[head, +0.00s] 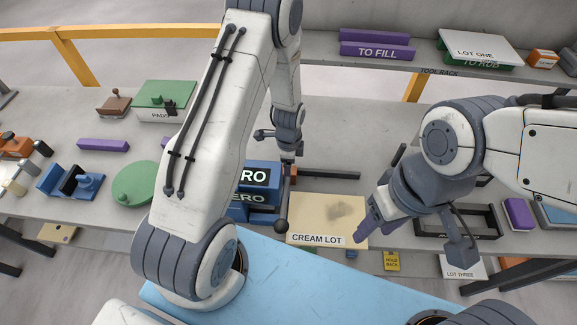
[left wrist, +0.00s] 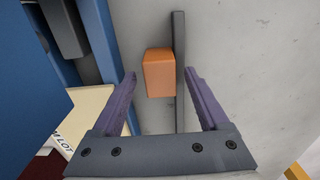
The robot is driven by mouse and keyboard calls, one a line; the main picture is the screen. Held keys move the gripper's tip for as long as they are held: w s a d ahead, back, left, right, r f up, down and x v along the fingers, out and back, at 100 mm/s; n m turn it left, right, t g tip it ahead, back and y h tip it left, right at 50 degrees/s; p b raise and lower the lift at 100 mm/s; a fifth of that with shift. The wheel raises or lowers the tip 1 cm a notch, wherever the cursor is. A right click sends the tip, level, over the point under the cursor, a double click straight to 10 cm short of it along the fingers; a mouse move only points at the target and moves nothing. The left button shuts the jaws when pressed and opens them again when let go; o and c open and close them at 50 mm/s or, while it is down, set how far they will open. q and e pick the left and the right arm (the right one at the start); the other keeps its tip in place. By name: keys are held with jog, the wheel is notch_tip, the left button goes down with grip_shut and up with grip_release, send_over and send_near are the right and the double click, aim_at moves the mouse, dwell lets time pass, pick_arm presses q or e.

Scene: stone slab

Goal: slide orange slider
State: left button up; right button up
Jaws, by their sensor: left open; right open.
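The orange slider (left wrist: 158,73) is a small block beside a dark straight rail (left wrist: 179,120) in the left wrist view. In the head view, the slider (head: 293,170) shows as a small orange patch by the rail's left end (head: 330,175). My left gripper (left wrist: 160,76) is open, with its fingertips on either side of the block and the rail; I cannot tell whether they touch. In the head view my left gripper (head: 286,150) is small and partly hidden. My right gripper (head: 413,246) is open and empty, at the right of the cream lot board (head: 325,213).
A blue box labelled ZERO (head: 262,176) stands close left of the slider, partly behind my left arm. Purple bars (head: 375,50) and a green tray stand on the back shelf. Bare slab shows right of the rail.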

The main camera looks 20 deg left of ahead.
pick_arm(q)
grip_shut()
dwell(1.5)
